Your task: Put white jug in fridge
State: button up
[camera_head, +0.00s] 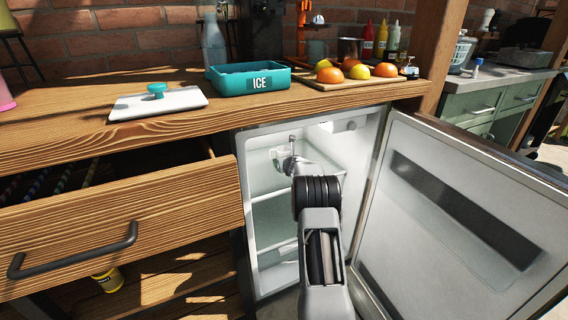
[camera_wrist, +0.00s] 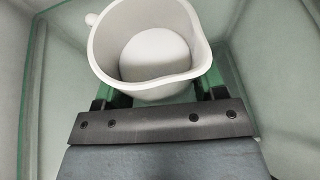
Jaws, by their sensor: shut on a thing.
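The small fridge (camera_head: 263,222) stands under the wooden counter with its door (camera_head: 440,215) open to the right. My arm reaches into its upper part. My gripper (camera_head: 290,148) is partly hidden by my own arm in the head view. The white jug (camera_head: 277,155) shows inside the fridge beside the gripper, above a glass shelf. In the wrist view the white jug (camera_wrist: 152,48) is upright and looks empty, with its spout toward the lower right and its handle at upper left. My gripper (camera_wrist: 155,95) is shut on it. I cannot tell whether its base touches the shelf.
A wooden drawer (camera_head: 120,225) is pulled out left of the fridge. On the counter are a teal ICE box (camera_head: 248,79), its white lid (camera_head: 158,103) and a board (camera_head: 345,82) with several fruits. Fridge walls are close around my gripper.

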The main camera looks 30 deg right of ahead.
jog(key=o, duration=1.1)
jog(key=shift+r, duration=0.15)
jog(key=v, duration=1.1)
jog(key=shift+s+a, duration=0.15)
jog(key=shift+s, duration=0.35)
